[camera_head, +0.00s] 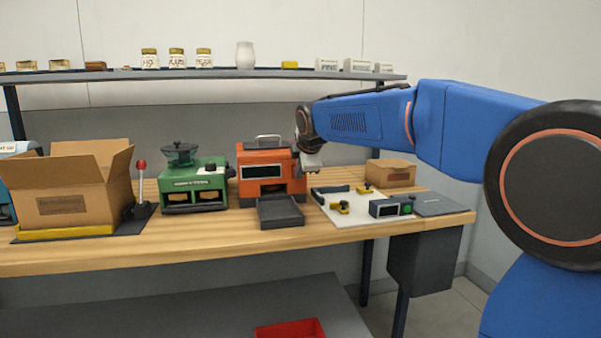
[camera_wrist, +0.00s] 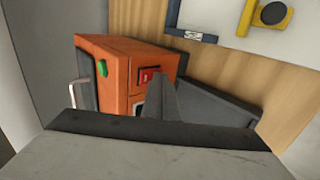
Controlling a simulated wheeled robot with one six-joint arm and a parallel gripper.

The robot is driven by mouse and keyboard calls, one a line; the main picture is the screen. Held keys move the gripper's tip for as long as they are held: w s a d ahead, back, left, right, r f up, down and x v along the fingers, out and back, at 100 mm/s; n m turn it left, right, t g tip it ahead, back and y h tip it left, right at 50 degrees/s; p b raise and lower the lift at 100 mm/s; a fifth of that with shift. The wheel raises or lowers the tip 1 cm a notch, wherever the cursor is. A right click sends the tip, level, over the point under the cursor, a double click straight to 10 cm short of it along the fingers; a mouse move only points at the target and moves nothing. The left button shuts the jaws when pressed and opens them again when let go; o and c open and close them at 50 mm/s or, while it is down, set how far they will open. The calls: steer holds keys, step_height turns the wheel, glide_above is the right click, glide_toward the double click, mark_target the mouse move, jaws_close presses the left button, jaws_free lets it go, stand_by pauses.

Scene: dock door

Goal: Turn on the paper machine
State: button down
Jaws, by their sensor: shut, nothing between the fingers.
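The orange machine (camera_head: 265,175) stands on the bench with a metal handle on top and a dark tray (camera_head: 280,212) in front. I take it as the paper machine, though I read no label on it. In the wrist view the orange machine (camera_wrist: 128,62) shows a green button (camera_wrist: 102,68) and a red switch (camera_wrist: 148,77) on its orange side. My gripper (camera_head: 312,162) is shut and empty beside the machine's right side. In the wrist view its dark fingertips (camera_wrist: 171,90) appear close to the red switch; I cannot tell if they touch. They hide part of the side.
A green machine (camera_head: 193,187), a lever with a red knob (camera_head: 141,172) and an open carton (camera_head: 75,190) stand to the left. A white board (camera_head: 350,216) with yellow parts and a small box (camera_head: 390,173) are to the right. A shelf (camera_head: 200,75) runs above.

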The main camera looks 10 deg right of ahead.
steer(key=shift+w+f, duration=0.1)
steer(key=shift+w, duration=0.05)
stand_by(0.4)
steer(key=shift+r, duration=0.9)
